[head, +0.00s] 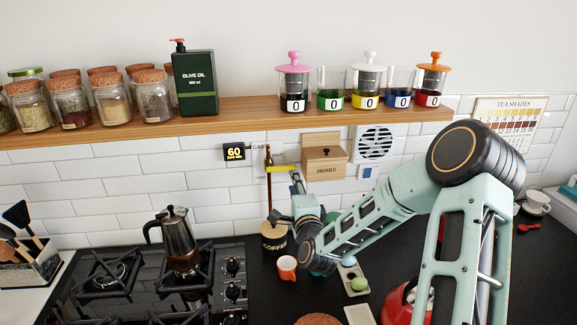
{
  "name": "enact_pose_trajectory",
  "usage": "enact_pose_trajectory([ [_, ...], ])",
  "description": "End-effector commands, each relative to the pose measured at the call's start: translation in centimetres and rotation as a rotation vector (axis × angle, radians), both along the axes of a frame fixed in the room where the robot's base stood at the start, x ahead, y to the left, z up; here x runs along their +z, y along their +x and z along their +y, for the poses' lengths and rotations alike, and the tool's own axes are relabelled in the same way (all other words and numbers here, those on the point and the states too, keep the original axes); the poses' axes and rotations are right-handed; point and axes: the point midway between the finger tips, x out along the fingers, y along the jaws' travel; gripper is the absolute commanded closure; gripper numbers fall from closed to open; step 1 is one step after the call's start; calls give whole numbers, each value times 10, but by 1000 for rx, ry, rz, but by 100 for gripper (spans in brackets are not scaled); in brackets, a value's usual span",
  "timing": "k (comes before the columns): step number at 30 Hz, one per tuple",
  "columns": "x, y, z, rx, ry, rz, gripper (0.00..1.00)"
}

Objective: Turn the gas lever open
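The yellow gas lever (279,168) lies about level, pointing right from a copper-coloured pipe (268,157) on the tiled wall, below the word GAS. My gripper (296,182) is in the head view just below and at the right end of the lever. Its fingers are small and partly hidden by my wrist, so I cannot tell if they are open or shut, or if they touch the lever.
A display (234,152) reading 60 hangs left of the pipe. A wooden HERBS box (325,161) is to the right. The shelf (240,110) runs above. A coffee tin (274,240) and orange cup (287,267) stand below. The hob (140,290) with a moka pot (177,245) is left.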

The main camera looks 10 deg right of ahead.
Motion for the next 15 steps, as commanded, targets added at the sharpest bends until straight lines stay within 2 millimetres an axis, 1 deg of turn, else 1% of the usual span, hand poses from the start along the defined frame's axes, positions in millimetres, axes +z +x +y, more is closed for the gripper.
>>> enact_pose_trajectory([
  [9,1,51,1,1,-2,1,70],
  [15,0,79,1,1,-4,3,70],
])
